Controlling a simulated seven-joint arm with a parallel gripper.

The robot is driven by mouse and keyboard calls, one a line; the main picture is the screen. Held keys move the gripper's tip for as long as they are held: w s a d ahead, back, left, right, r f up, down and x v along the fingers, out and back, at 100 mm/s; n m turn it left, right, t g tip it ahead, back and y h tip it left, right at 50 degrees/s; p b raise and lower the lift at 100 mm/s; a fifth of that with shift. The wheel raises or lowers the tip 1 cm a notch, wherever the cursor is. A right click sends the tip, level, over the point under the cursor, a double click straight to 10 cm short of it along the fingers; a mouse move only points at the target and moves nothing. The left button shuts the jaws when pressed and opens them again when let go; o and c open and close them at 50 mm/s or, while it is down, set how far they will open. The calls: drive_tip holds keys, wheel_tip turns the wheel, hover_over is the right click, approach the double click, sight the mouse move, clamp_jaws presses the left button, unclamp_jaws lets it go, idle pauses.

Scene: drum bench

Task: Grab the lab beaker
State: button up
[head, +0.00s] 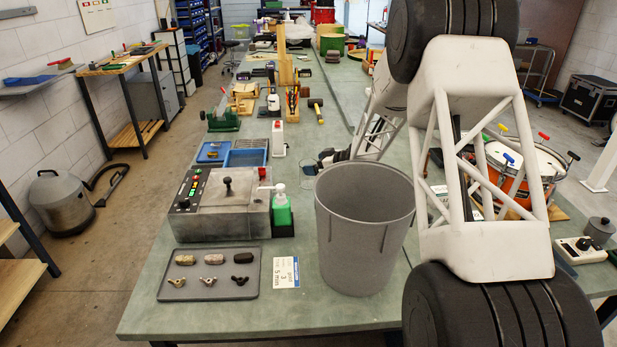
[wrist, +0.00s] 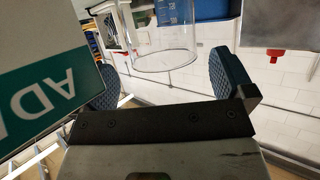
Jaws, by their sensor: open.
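The lab beaker (head: 308,168) is a clear glass cylinder. It stands upright on the green bench, just left of my gripper (head: 328,156) in the head view. In the wrist view the clear beaker (wrist: 165,35) shows at the top, with its round rim towards the picture's middle. My gripper (wrist: 167,78) is open there, with blue padded fingers set wide apart. The beaker lies ahead of the fingertips and within the span between them. Nothing is held. The glass is faint in the head view, and my arm partly covers the area to its right.
A large grey bin (head: 365,225) stands in front of the beaker. A green bottle (head: 282,212) and a grey control box (head: 222,205) are to the left. A white-and-green lettered panel (wrist: 45,90) fills the wrist view's left side. A drum (head: 520,175) sits at the right.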

drive_tip(key=shift+x, duration=1.85)
drive_tip(key=shift+s+a, duration=0.1)
drive_tip(key=shift+s, duration=0.05)
drive_tip(key=c, duration=0.9)
drive_tip(key=shift+c, duration=0.2)
wheel_tip(320, 180, up, 10)
drive_tip(key=shift+r, duration=0.1)
